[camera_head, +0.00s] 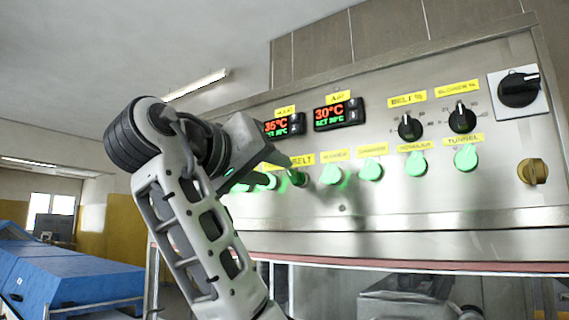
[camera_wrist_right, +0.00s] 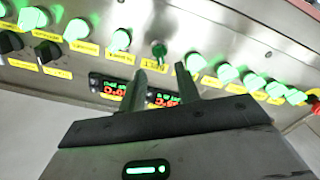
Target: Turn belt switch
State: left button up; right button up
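The belt switch (camera_head: 297,178) is a dark green, unlit knob below the yellow BELT label (camera_head: 302,159) on the steel control panel. It also shows in the right wrist view (camera_wrist_right: 158,50), just beyond the fingertips and between them in the picture. My right gripper (camera_head: 283,162) reaches the panel from the left; its fingers (camera_wrist_right: 161,68) are apart with nothing between them. The fingertips appear close to the knob, but I cannot tell whether they touch it. In the head view my right wrist and arm hide part of the panel's left side. My left gripper is not in view.
Lit green knobs, such as the near right one (camera_head: 331,174), flank the belt switch closely. Black dials (camera_head: 410,127) and red-green displays (camera_head: 338,115) sit above. A yellow knob (camera_head: 532,171) is at right. A blue machine (camera_head: 70,275) stands at lower left.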

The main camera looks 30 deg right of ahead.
aim_at(290, 175)
jog(key=p+x, duration=0.1)
jog(key=x, duration=0.3)
jog(key=shift+r, duration=0.1)
jog(key=shift+w+d, duration=0.15)
jog(key=shift+d, duration=0.25)
grip_shut()
